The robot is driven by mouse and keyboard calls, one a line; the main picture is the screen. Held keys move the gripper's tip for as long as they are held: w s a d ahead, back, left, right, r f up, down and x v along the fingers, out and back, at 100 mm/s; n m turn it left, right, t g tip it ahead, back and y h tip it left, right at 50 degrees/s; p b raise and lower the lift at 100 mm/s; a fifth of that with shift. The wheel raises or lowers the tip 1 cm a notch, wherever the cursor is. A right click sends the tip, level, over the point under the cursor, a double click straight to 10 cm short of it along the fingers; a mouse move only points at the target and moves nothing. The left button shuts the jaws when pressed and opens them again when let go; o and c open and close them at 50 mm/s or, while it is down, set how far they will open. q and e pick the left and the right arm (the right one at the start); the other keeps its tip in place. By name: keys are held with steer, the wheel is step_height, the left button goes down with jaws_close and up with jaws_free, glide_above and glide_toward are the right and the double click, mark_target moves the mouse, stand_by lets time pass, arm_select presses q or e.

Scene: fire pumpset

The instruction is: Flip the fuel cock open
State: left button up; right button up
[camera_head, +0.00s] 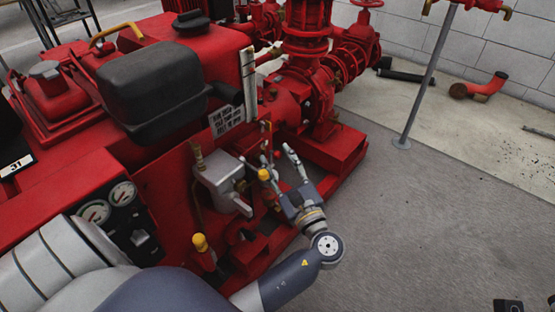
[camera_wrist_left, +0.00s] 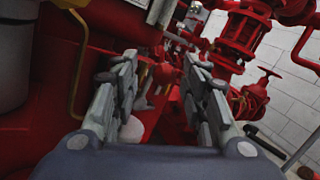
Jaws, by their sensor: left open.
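My left gripper (camera_head: 276,153) reaches in at the side of the red pumpset (camera_head: 170,190), its two grey fingers spread apart with nothing held between them. A yellow-capped part (camera_head: 264,174) shows right beside its left finger; contact cannot be told. In the left wrist view the open fingers (camera_wrist_left: 158,58) point at the red machinery, with a small brass-coloured fitting (camera_wrist_left: 165,73) showing in the gap beyond them. I cannot tell for certain which small fitting is the fuel cock, or how its lever stands. My right gripper is not clearly seen.
A grey box (camera_head: 218,180) with a lever and a yellow-topped part (camera_head: 200,243) sit left of the gripper. A black tank (camera_head: 152,88) stands above. Red pipework (camera_head: 308,60) rises behind. The floor (camera_head: 430,230) to the right is mostly clear.

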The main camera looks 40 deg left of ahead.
arm_select(q)
steer(key=v, duration=1.1)
